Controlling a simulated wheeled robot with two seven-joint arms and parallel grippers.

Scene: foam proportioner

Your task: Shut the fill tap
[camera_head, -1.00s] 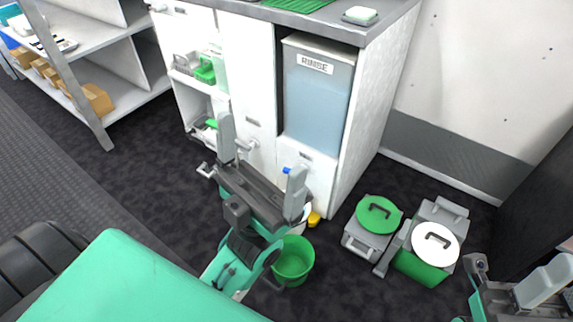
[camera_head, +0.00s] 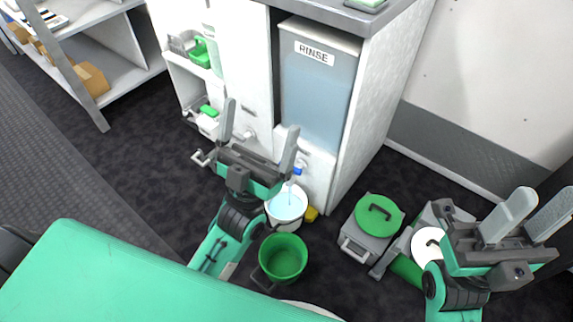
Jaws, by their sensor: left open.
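The fill tap, with a blue handle (camera_head: 298,169), sits low on the cabinet front under the RINSE tank (camera_head: 316,92). A thin pale-blue stream falls below it into a white bucket (camera_head: 287,205) on the floor, which holds light-blue liquid. My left gripper (camera_head: 259,131) is open and empty in front of the cabinet. Its right finger appears just left of the blue handle, and I cannot tell whether they touch. The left gripper and arm hide part of the cabinet's lower front. My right gripper (camera_head: 537,213) is open and empty at the right, far from the tap.
A green bucket (camera_head: 283,258) stands in front of the white one, with a yellow object (camera_head: 311,213) beside it. Grey bins with a green lid (camera_head: 378,214) and a white lid (camera_head: 428,245) stand on the right. A shelf (camera_head: 125,75) is at upper left.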

